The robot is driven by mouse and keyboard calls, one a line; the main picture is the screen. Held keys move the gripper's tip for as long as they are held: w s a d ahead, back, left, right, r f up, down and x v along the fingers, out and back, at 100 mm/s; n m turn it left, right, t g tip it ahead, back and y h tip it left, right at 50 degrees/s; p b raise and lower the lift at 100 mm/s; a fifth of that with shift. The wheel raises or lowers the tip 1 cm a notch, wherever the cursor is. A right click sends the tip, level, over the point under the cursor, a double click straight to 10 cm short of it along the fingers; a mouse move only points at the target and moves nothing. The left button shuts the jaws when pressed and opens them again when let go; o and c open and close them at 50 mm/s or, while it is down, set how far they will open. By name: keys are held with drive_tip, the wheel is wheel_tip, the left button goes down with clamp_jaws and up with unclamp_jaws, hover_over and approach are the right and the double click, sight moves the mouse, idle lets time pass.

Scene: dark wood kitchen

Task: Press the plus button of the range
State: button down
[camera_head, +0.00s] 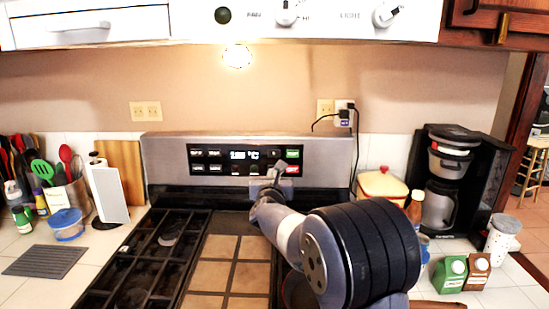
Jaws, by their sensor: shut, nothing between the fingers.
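The range (165,160) stands against the back wall with a steel backsplash and a black control panel (214,169). The panel has several small buttons, a lit display (243,155), a green button (293,154) and a red button (293,169). The labels are too small to read, so I cannot tell which is the plus button. My gripper (270,178) is shut and empty, in front of the right half of the panel, and hides part of its lower row. I cannot tell whether it touches the panel.
The cooktop has black grates (130,265) at left and a tiled middle (235,265). A coffee maker (440,185), a yellow pot (381,186) and green and brown cartons (450,274) stand at right. Utensils and a wooden board (122,170) are at left. A hood (330,20) hangs above.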

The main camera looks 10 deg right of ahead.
drive_tip(key=shift+w, duration=0.1)
drive_tip(key=p, duration=0.6)
approach(274, 154)
drive_tip(key=w, duration=0.2)
drive_tip(key=w+d, duration=0.1)
drive_tip(key=w, duration=0.2)
drive_tip(key=shift+w+r, duration=0.1)
drive_tip(key=shift+r, duration=0.05)
drive_tip(key=shift+w+d+p, duration=0.2)
drive_tip(key=shift+w+p, duration=0.3)
drive_tip(key=shift+w, duration=0.25)
